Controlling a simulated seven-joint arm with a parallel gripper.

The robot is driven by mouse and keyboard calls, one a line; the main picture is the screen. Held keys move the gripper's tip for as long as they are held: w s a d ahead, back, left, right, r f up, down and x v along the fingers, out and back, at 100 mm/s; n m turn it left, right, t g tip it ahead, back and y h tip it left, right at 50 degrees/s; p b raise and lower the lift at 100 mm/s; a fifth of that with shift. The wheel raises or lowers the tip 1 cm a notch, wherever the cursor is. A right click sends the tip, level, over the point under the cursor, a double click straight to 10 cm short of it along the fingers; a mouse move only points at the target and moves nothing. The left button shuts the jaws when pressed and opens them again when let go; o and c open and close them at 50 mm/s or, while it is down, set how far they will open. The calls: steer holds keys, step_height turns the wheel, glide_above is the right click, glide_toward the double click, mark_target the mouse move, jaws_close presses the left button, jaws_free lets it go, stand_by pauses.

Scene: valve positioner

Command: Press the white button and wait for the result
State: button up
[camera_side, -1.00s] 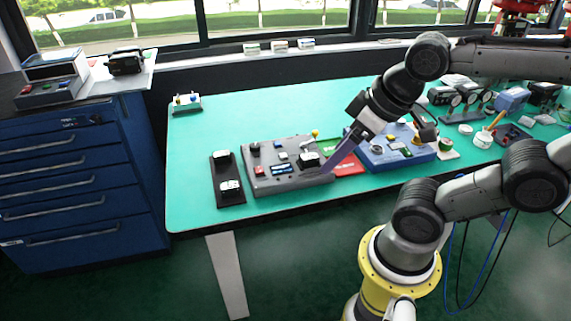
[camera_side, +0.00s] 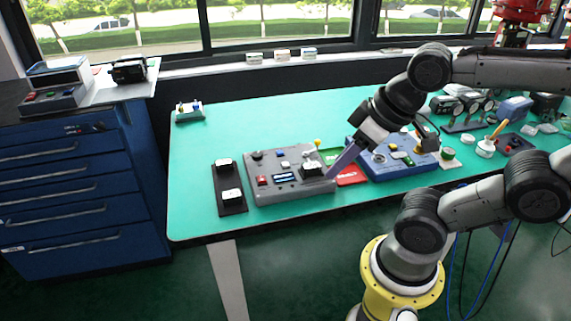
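A grey control panel (camera_side: 292,199) lies on the green table, with a dark display (camera_side: 285,177), a red button (camera_side: 262,181) and a yellow-topped lever (camera_side: 317,145). Small white parts show on it: one near its middle (camera_side: 285,164) and one on a black block (camera_side: 311,166) at its right. I cannot tell which is the white button. My gripper (camera_side: 332,174) points down and left, with its purple-grey fingers ending at the panel's right side, just right of the black block. Whether it touches anything is unclear. The finger gap is not visible, and the display text is too small to read.
A black strip with two white blocks (camera_side: 230,207) lies left of the panel. A blue box (camera_side: 388,172) and a red tray (camera_side: 350,178) stand close at its right. Gauges (camera_side: 470,107) crowd the table's right. The table (camera_side: 250,125) is clear behind the panel.

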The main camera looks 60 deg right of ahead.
jaws_close()
stand_by(1.4)
